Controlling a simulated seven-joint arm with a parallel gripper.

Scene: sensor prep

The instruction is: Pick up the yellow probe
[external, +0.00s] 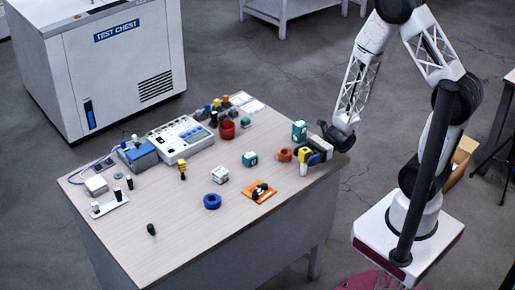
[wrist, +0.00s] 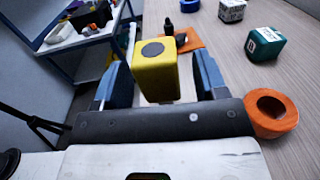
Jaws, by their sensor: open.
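A yellow block-like piece with a dark round disc on its end (wrist: 155,72) stands between the blue fingers of my open gripper (wrist: 160,80) in the wrist view. There are gaps on both sides, so the fingers look apart from it. In the external view my gripper (external: 314,157) is low at the table's right end, with the yellow piece (external: 304,153) beside it, partly hidden. A second yellow and black upright piece (external: 182,166) stands near mid-table, away from my gripper. I cannot tell which yellow piece is the probe.
An orange ring (external: 284,154) lies close to my gripper. Nearby are a green block (external: 249,159), a taller green box (external: 299,130) and an orange mat (external: 247,196) with a black item. A blue ring (external: 212,201) and white block (external: 220,175) are farther left.

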